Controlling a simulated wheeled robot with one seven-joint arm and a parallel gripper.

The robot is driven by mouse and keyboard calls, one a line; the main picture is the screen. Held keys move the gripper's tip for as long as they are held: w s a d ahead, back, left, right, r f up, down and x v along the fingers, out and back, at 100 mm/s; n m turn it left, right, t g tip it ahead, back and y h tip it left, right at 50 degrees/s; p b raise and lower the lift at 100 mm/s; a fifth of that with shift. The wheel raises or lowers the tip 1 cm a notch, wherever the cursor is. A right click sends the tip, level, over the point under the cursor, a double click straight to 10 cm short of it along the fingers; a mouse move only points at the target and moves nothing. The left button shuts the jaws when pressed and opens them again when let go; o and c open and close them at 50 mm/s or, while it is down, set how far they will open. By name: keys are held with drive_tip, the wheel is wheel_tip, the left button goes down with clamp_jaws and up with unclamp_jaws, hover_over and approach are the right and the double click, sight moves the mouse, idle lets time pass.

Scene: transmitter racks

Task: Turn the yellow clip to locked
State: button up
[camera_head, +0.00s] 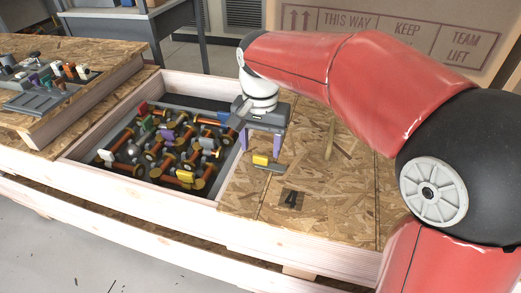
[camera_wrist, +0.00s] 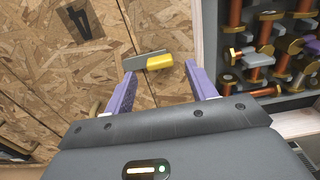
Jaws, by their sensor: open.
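A yellow clip piece (camera_head: 261,160) with a flat grey part (camera_head: 271,168) lies on the wooden board, just right of the rack recess. In the wrist view the yellow block (camera_wrist: 160,62) and its grey bar (camera_wrist: 136,61) show between and just beyond my fingertips. My gripper (camera_head: 259,150) points down with two purple fingers, open and empty; the wrist view also shows the open fingers (camera_wrist: 160,70). Another yellow clip (camera_head: 185,176) sits at the front of the rack recess, and a yellow end (camera_wrist: 268,14) shows there in the wrist view. Whether any yellow clip is locked, I cannot tell.
The recess holds a crowded rack of copper posts with coloured clips (camera_head: 165,150), walled by a pale wood edge (camera_head: 145,193). A grey tray (camera_head: 45,90) of small parts stands at left.

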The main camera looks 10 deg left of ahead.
sight(261, 156)
drive_tip(key=shift+r, duration=2.35)
drive_tip(key=shift+d, duration=0.1)
drive_tip(key=s+d+f+t, duration=0.1)
drive_tip(key=s+d+t, duration=0.1)
drive_tip(key=s+d, duration=0.3)
drive_tip(key=s+d+f+t, duration=0.1)
drive_tip(key=s+d, duration=0.4)
drive_tip(key=d, duration=0.7)
drive_tip(key=s+d+f+n+t, duration=0.1)
drive_tip(key=s+d, duration=0.3)
drive_tip(key=d, duration=0.4)
drive_tip(key=shift+s+d+f+t, duration=0.2)
drive_tip(key=shift+s+f+t, duration=0.2)
drive_tip(key=shift+t, duration=0.4)
